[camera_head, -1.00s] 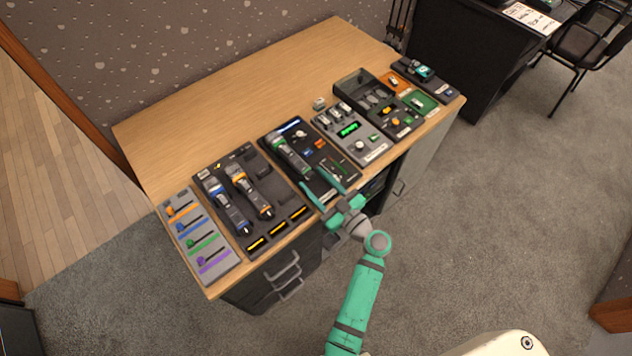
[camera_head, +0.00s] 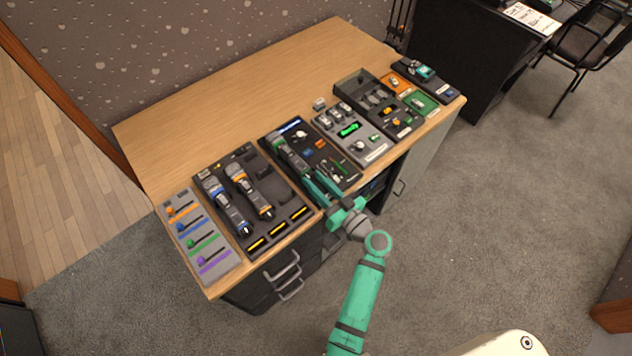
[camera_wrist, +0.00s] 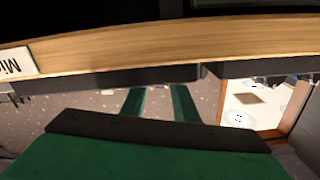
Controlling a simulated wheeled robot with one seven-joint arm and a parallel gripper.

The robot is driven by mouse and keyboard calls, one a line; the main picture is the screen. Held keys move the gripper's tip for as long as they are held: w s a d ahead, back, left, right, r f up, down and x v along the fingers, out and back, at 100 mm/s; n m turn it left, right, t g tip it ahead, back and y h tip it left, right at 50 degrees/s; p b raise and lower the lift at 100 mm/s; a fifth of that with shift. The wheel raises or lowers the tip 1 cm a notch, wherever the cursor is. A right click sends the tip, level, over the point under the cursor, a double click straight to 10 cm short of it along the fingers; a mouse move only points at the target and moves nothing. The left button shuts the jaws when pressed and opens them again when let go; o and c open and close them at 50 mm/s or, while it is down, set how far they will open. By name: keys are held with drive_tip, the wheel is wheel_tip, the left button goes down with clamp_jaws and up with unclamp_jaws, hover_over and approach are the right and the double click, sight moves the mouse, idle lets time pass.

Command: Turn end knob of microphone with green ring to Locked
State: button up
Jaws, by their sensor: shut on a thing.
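The microphone with the green ring (camera_head: 287,149) lies on a dark panel (camera_head: 344,184), its near end towards the table's front edge. My gripper (camera_head: 316,186) is at that near end, its two fingers closed on the end knob, which they mostly hide. In the wrist view my two green fingers (camera_wrist: 158,103) reach forward below the wooden table edge; the knob cannot be made out there. The knob's setting and any Locked mark are too small to read.
Two more microphones, one with a blue ring (camera_head: 216,189) and one with an orange ring (camera_head: 242,180), lie on the panel to the left. A fader board (camera_head: 193,262) is further left. A grey panel with a green display (camera_head: 347,130) stands to the right. The table's back is clear.

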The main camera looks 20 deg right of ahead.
idle(0.3)
drive_tip(key=o, duration=1.1)
drive_tip(key=v, duration=1.1)
